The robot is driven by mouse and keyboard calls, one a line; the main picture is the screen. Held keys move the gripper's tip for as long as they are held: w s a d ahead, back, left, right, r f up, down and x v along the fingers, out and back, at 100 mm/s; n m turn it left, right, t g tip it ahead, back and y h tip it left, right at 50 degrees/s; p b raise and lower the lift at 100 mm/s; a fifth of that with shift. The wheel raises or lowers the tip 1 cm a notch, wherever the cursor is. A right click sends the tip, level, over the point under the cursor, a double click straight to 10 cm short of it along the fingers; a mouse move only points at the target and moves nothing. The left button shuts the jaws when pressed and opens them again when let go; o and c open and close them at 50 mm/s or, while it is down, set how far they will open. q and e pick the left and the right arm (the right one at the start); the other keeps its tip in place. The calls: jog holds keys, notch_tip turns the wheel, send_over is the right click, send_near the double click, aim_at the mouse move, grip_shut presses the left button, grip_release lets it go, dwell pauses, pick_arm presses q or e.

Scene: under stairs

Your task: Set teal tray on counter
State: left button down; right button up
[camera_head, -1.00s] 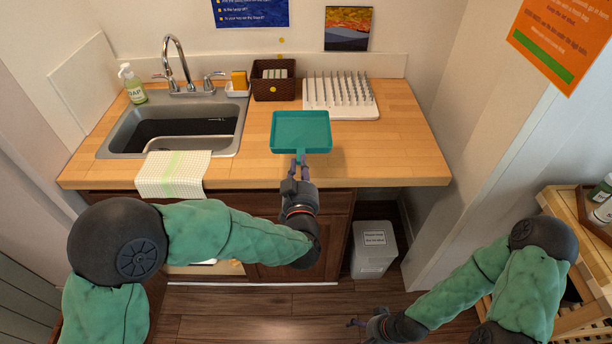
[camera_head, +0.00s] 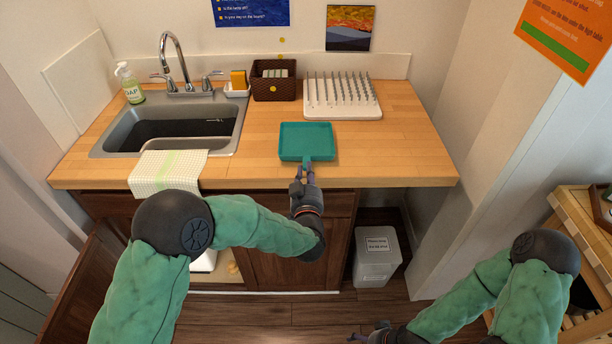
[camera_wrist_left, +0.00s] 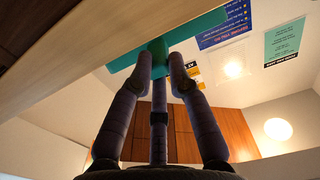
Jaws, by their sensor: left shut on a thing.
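The teal tray (camera_head: 306,140) is over the front part of the wooden counter (camera_head: 400,150), just in front of the white drying rack. Its handle points toward me. My left gripper (camera_head: 306,172) is shut on the handle at the counter's front edge. In the left wrist view, the fingers (camera_wrist_left: 160,66) close around the teal tray's handle (camera_wrist_left: 157,50), seen from below beside the counter edge. Whether the tray touches the counter cannot be told. My right gripper (camera_head: 362,336) is low at the bottom edge, partly cut off, away from the counter.
A white drying rack (camera_head: 342,108), a brown basket (camera_head: 273,88) and a sponge holder (camera_head: 237,90) stand behind the tray. The sink (camera_head: 170,135) with a hanging towel (camera_head: 168,172) is left. The counter right of the tray is clear. A bin (camera_head: 376,257) stands below.

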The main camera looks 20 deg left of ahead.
pick_arm(q)
jog(key=shift+f+b, duration=0.3)
jog(key=shift+b, duration=0.05)
jog(key=shift+f, duration=0.2)
jog(key=c, duration=1.2)
grip_release()
jog(key=shift+s, duration=0.1)
jog(key=shift+f, duration=0.1)
